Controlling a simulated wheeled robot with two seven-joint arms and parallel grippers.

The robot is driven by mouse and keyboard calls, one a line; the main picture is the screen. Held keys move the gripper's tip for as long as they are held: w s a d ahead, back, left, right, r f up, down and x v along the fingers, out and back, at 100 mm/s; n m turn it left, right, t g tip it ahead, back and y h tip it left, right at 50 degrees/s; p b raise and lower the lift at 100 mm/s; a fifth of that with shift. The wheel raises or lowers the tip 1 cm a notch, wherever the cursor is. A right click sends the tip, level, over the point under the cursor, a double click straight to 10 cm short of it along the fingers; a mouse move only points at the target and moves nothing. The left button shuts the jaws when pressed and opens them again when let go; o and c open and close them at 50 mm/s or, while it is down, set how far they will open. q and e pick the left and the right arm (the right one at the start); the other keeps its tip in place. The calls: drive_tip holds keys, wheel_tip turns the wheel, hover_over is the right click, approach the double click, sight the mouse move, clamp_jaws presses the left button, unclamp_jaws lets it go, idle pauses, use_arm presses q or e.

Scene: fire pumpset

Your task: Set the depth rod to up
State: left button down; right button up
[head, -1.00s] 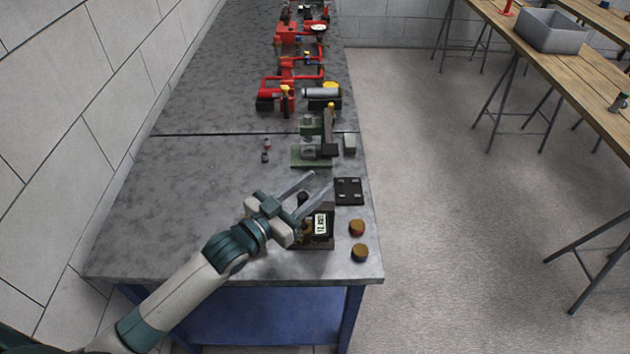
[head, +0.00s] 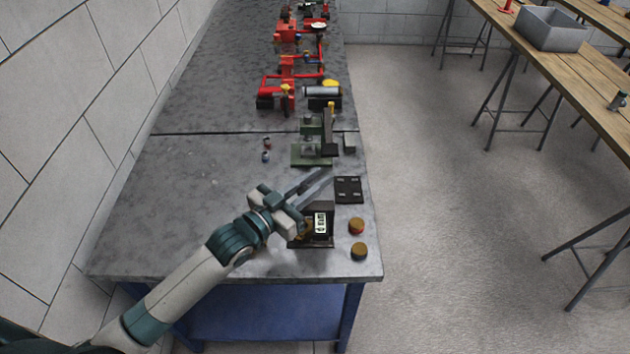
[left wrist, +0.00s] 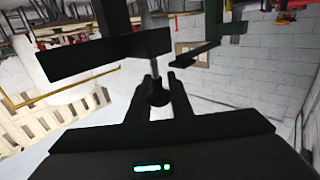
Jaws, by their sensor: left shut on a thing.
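A small dark instrument (head: 318,240) with a lit white display (head: 320,223) stands near the front of the grey bench. My left gripper (head: 318,182) reaches over it from the left, its two fingers close together. In the left wrist view the gripper (left wrist: 157,82) is shut on the dark round knob (left wrist: 158,97) of the depth rod. A thin grey rod (left wrist: 148,45) runs up the picture behind the fingers. In the head view the knob is hidden by my gripper. I cannot read the display surely. My right gripper is not in view.
A black plate (head: 348,189) and two round brown-topped pieces (head: 357,226) lie to the right of the instrument. A green-based device (head: 312,150) stands behind it, with red pump parts (head: 286,90) farther back. The bench's left side is mostly clear.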

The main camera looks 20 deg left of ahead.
use_arm(q)
wheel_tip(320, 180, up, 3)
drive_tip(key=shift+r+p, duration=0.15)
drive_tip(key=shift+p, duration=0.75)
drive_tip(key=shift+r, duration=0.1)
drive_tip(key=c, duration=1.6)
unclamp_jaws()
drive_tip(key=shift+c, duration=0.2)
drive_tip(key=shift+o, duration=0.3)
drive_tip(key=shift+s, duration=0.1)
drive_tip(key=b+v, duration=0.6)
drive_tip(key=v, duration=1.1)
